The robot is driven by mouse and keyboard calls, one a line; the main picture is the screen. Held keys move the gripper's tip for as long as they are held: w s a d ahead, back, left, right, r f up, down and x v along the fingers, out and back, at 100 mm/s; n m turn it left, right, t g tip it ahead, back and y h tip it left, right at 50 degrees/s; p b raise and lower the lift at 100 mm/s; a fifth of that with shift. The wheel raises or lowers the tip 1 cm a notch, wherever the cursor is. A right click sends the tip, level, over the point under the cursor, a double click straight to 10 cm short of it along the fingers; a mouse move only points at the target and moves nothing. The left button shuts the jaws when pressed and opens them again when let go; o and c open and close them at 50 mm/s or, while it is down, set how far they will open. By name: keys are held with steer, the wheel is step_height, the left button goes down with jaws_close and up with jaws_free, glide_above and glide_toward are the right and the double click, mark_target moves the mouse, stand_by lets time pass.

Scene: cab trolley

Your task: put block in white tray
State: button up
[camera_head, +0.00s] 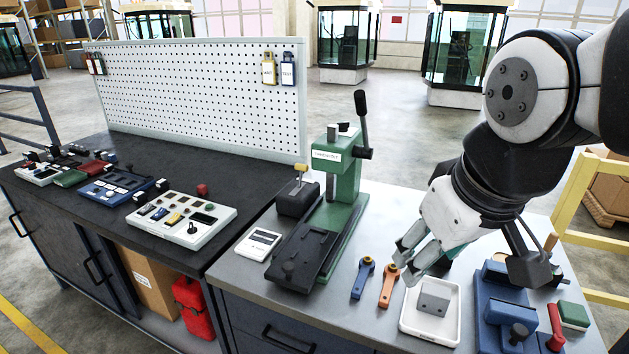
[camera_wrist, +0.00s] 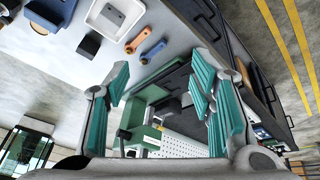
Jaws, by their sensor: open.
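A grey block (camera_head: 434,298) sits inside the white tray (camera_head: 404,325) on the grey worktop, in the head view. In the wrist view the tray (camera_wrist: 140,10) is at the top left, with the grey block (camera_wrist: 111,14) in it. My gripper (camera_head: 405,258) is above and behind the tray, apart from the block. In the wrist view my gripper (camera_wrist: 160,90) has its teal-padded fingers spread wide, with nothing held between them.
An orange-handled tool (camera_head: 389,285) and a blue one (camera_head: 363,278) lie left of the tray. A blue fixture (camera_head: 495,310) stands close on its right. A green press (camera_head: 335,185) rises further left. A white labelled box (camera_head: 259,244) lies beside the press.

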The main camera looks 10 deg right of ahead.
steer(key=shift+s+a+r+m+t+y, duration=0.15)
steer(key=shift+s+a+m, duration=0.15)
steer(key=shift+s, duration=0.25)
steer(key=shift+s+a+f+m+t+y, duration=0.1)
steer(key=shift+s+a+m, duration=0.2)
steer(key=shift+s, duration=0.3)
steer(key=shift+s+a+r+m+t+y, duration=0.15)
steer(key=shift+s+a+m, duration=0.15)
steer(key=shift+s, duration=0.25)
